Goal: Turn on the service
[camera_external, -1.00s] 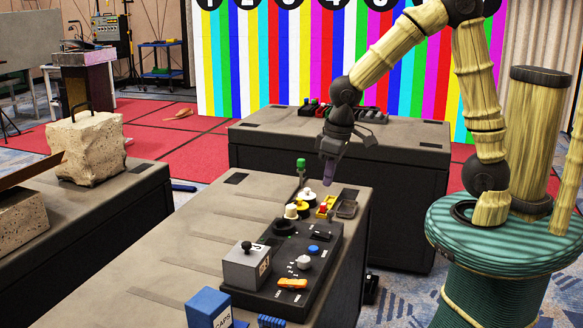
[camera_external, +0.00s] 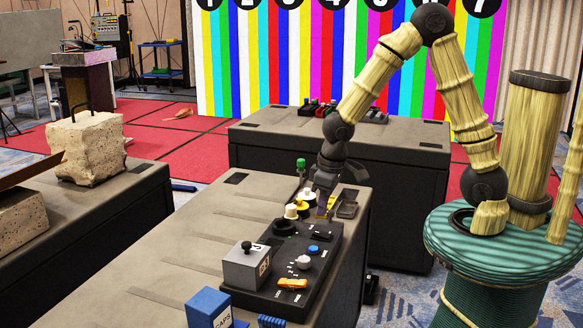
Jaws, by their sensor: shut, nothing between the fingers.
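A black control panel (camera_external: 318,282) lies on the near grey bench. It carries an orange switch (camera_external: 292,284), a white knob (camera_external: 303,262), a blue button (camera_external: 313,249), a black switch (camera_external: 322,236) and a dark round dial (camera_external: 284,228). A grey box with a black-knobbed lever (camera_external: 243,269) stands at its left edge. The labels are too small to read, so I cannot tell which control is the service one. My gripper (camera_external: 323,211) is shut and empty, pointing down beyond the panel's far end, close to a yellow-and-red part (camera_external: 331,204). Whether it touches that part is unclear.
Yellow-and-white pieces (camera_external: 291,211), a small grey tray (camera_external: 347,209) and a green-topped post (camera_external: 301,164) stand beyond the panel. A blue CAPS box (camera_external: 209,309) is at the near edge. Another bench (camera_external: 410,143) stands behind.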

